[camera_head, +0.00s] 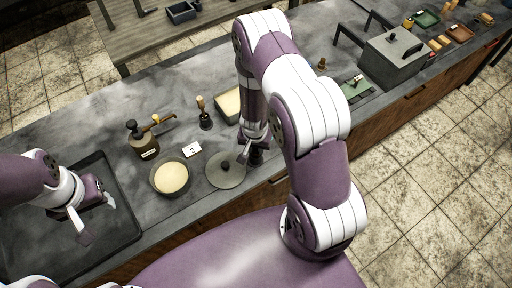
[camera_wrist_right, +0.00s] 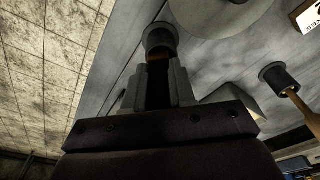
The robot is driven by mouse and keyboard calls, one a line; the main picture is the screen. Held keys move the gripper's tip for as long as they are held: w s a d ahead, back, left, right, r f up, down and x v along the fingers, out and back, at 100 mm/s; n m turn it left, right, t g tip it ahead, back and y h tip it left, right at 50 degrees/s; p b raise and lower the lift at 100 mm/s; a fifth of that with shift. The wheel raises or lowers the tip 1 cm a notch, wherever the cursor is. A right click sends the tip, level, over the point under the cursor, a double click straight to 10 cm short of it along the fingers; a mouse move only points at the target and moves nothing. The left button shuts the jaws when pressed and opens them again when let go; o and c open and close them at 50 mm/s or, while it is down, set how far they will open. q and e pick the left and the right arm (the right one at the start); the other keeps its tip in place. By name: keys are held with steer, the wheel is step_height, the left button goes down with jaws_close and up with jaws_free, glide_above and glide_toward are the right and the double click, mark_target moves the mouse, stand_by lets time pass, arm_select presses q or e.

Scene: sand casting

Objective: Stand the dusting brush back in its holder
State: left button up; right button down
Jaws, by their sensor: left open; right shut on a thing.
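My right gripper (camera_head: 254,140) is shut on a brown handle, which I take to be the dusting brush (camera_wrist_right: 154,57), close to the counter's front edge. A dark cylinder (camera_head: 256,157) is at the lower end of this handle; it also shows in the right wrist view (camera_wrist_right: 161,38). I cannot tell whether the cylinder is the brush's head or its holder. My arm and fingers hide most of the handle. A similar dark base with a wooden handle (camera_head: 204,112) stands further back to the left. My left gripper (camera_head: 88,215) is open and empty over the black tray (camera_head: 30,262).
A pale block (camera_head: 228,104) and a grey box (camera_head: 393,62) stand behind.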

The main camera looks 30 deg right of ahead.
steer(key=c, duration=0.9)
jaws_free()
steer(key=shift+w+a+f, duration=0.1)
steer(key=shift+w+f, duration=0.05)
steer(key=shift+f, duration=0.15)
steer(key=shift+c, duration=0.2)
